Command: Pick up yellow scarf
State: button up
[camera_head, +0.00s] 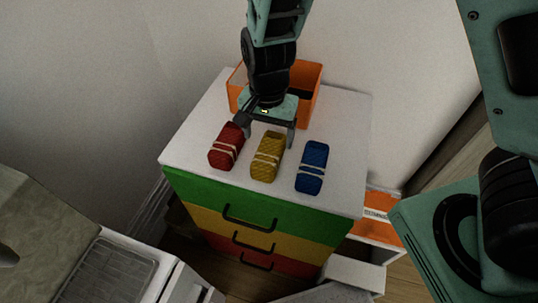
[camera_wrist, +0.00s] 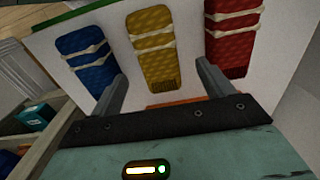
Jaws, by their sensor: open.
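The yellow scarf (camera_head: 267,157) is a rolled bundle with pale bands. It lies on the white top of the drawer cabinet, between a red scarf (camera_head: 226,147) and a blue scarf (camera_head: 312,167). My gripper (camera_head: 270,133) is open, at the far end of the yellow scarf. In the wrist view the yellow scarf (camera_wrist: 154,48) shows ahead of and between the two fingers of my gripper (camera_wrist: 163,82), with nothing held. The red scarf (camera_wrist: 233,35) and the blue scarf (camera_wrist: 85,59) lie to either side.
An orange open box (camera_head: 305,92) stands behind my gripper on the cabinet top (camera_head: 345,125). The cabinet has green, yellow and red drawers with dark handles (camera_head: 250,218). White walls are close behind. Another orange box (camera_head: 377,230) is low at the right.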

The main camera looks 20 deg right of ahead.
aim_at(269, 149)
jog(key=shift+s+d+f, duration=0.1)
jog(key=shift+s+f, duration=0.05)
jog(key=shift+f, duration=3.35)
jog(key=c, duration=1.1)
